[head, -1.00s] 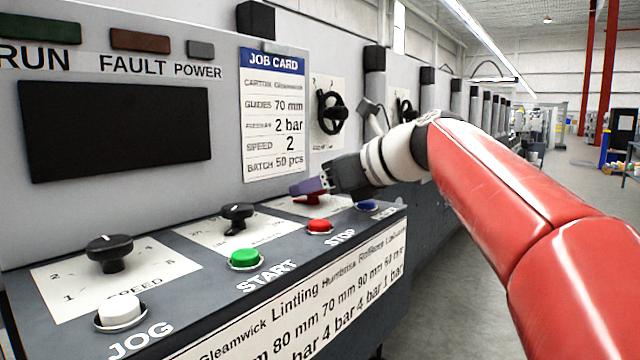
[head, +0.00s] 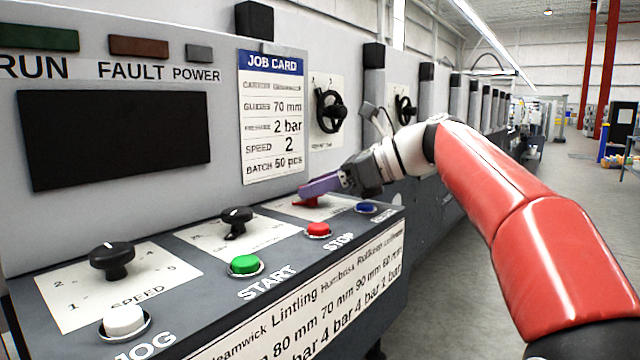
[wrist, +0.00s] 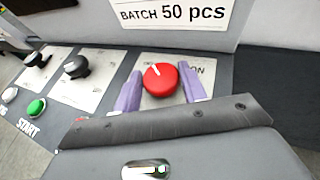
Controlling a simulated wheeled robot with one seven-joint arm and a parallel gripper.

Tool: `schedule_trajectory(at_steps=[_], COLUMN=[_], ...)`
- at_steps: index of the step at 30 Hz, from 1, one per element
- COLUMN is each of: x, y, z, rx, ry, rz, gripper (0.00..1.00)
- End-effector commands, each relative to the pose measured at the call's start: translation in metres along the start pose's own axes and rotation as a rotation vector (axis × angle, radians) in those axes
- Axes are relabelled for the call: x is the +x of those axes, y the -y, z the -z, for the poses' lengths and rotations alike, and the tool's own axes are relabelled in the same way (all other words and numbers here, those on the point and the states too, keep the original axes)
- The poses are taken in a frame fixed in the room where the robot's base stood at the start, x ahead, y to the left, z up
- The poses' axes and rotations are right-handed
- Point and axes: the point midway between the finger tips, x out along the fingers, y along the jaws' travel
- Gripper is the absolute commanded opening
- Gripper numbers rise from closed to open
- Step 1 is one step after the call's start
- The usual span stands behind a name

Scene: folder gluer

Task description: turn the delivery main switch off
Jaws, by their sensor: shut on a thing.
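The red switch knob (wrist: 160,78) stands on a white plate on the sloping console. Its white pointer line points up and slightly left in the wrist view. The word ON is on the plate to its right; other lettering behind the knob is mostly hidden. My gripper (wrist: 163,83) has one purple finger on each side of the knob and is shut on it. In the head view my gripper (head: 306,190) reaches in from the right, and its fingers cover much of the red knob (head: 312,202).
A black selector knob (head: 236,220), a speed knob (head: 112,260), and green (head: 244,265), red (head: 318,230), blue (head: 366,208) and white (head: 123,321) buttons are close by on the console. The job card panel (head: 273,118) rises behind. The aisle at right is open.

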Motion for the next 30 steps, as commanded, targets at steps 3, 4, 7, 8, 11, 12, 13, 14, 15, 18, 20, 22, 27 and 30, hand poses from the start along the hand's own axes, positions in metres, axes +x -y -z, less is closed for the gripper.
schedule_trajectory(at_steps=[3,4,7,8,11,12,13,14,15,18,20,22,27,30], x=[0.000,0.000,0.000,0.000,0.000,0.000,0.000,0.000,0.000,0.000,-0.001,-0.004,-0.029,-0.047], y=[0.000,0.000,0.000,0.000,0.000,0.000,0.000,0.000,0.000,0.000,0.000,0.000,0.001,0.001], z=[-0.001,-0.001,-0.001,-0.001,-0.001,-0.001,-0.001,-0.001,0.000,0.000,0.000,0.000,0.000,0.000], rx=[-0.001,-0.001,-0.001,0.000,0.000,0.000,0.000,0.000,0.000,0.001,0.001,0.001,0.000,0.000], ry=[0.002,0.002,0.002,0.002,0.001,0.001,0.001,0.001,0.001,0.001,0.000,0.001,0.000,0.001], rz=[0.001,0.001,0.002,0.002,0.002,0.002,0.002,0.002,0.002,0.002,0.002,0.003,0.006,0.005], gripper=[0.19,0.19,0.19,0.45,0.58,0.63,0.63,0.63,0.63,0.63,0.63,0.63,0.63,0.63])
